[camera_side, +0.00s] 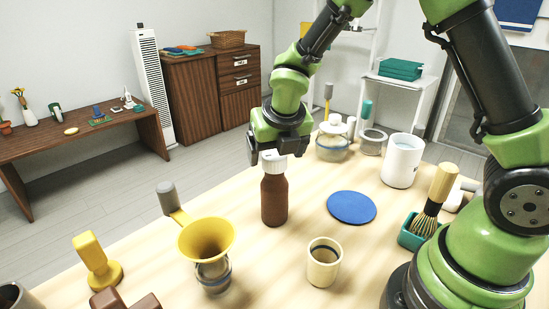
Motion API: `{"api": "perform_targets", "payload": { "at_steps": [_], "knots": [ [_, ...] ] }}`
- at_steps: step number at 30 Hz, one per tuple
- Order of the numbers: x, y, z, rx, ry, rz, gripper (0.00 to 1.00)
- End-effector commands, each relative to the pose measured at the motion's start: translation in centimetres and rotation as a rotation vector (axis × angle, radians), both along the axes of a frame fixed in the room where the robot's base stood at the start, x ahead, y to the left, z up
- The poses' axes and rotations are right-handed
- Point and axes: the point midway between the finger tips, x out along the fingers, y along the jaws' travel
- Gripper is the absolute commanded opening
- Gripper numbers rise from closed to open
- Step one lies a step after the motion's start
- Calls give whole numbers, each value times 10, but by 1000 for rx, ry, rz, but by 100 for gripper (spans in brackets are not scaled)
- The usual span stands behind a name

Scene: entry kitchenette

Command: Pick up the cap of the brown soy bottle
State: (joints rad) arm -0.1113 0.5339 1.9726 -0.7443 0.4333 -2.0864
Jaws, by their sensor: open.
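The brown soy bottle (274,200) stands upright on the light wooden table, with its white cap (272,163) on top. My gripper (279,151) points down right over the bottle. It is open, with one fingertip to the left of the cap and the other to the right. The top of the cap is close to the fingers and partly hidden by them. I cannot tell from this one view whether the fingers touch the cap.
A yellow funnel (207,238) stands left of the bottle. A cream cup (323,264) is in front, and a blue round mat (351,207) lies to the right. A white canister (402,160) and a glass jar (332,148) stand behind. A whisk (434,203) sits near my base.

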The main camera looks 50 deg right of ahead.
Motion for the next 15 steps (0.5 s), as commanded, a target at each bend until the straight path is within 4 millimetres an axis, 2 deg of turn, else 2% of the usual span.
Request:
{"api": "perform_targets", "payload": {
  "at_steps": [3,10,15],
  "knots": [
    [3,-2,-9,1,2,0,83],
    [3,-2,-9,1,-1,-1,83],
    [3,-2,-9,1,-1,-1,44]
  ]
}}
